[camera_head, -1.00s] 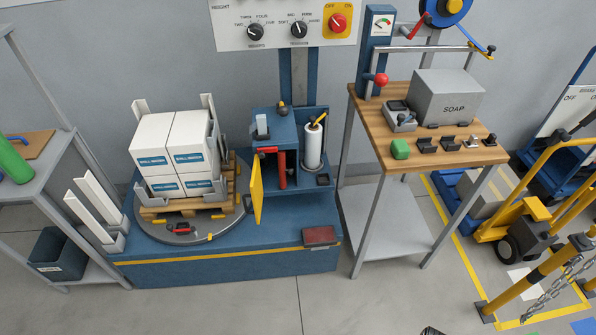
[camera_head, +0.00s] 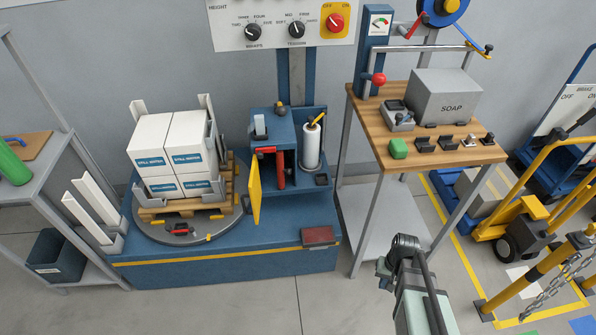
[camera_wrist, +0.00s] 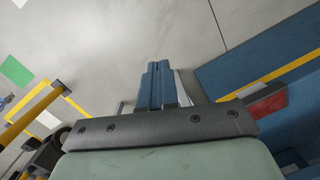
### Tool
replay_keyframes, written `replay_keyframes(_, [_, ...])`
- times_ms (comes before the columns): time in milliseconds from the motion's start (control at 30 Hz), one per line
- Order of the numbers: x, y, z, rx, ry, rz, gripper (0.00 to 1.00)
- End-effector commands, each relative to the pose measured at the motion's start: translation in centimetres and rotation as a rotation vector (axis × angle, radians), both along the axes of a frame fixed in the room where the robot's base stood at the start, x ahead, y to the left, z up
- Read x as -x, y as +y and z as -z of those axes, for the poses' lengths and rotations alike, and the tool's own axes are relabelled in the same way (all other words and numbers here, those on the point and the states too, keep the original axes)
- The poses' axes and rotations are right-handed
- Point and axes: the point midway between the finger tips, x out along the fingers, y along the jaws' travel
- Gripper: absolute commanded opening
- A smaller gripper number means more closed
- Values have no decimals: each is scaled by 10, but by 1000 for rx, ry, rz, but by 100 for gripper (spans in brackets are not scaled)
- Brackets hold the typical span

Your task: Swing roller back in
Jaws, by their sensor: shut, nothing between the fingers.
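The stretch-wrap carriage (camera_head: 274,132) stands at the right of the blue machine base. In its opening is an upright red roller (camera_head: 281,170) with a dark part at its top. I cannot tell how far it is swung out. A yellow door panel (camera_head: 255,190) stands open at its left front. A white film roll (camera_head: 311,148) stands upright to the right of the red roller. My gripper (camera_wrist: 158,85) is shut and empty in the wrist view, pointing over the grey floor. It is far from the roller; my arm shows at the lower right of the head view.
A pallet of white boxes (camera_head: 172,152) sits on the round turntable (camera_head: 180,238). A red pedal (camera_head: 318,235) is on the base's front right and also shows in the wrist view (camera_wrist: 266,104). A wooden workbench (camera_head: 430,150) stands right. The front floor is mostly clear.

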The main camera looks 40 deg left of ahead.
Motion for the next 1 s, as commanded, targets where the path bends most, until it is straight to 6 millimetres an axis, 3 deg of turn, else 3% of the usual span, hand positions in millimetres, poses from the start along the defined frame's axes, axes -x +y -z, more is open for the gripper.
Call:
replay_keyframes(100, [-23,38,-19,-48,-33,-22,0])
replay_keyframes(467, [-72,151,-92,-225,-99,-53,0])
replay_keyframes(900, [-132,289,-205,-545,-71,32,0])
replay_keyframes(1000, [-137,310,-211,-615,-16,85,0])
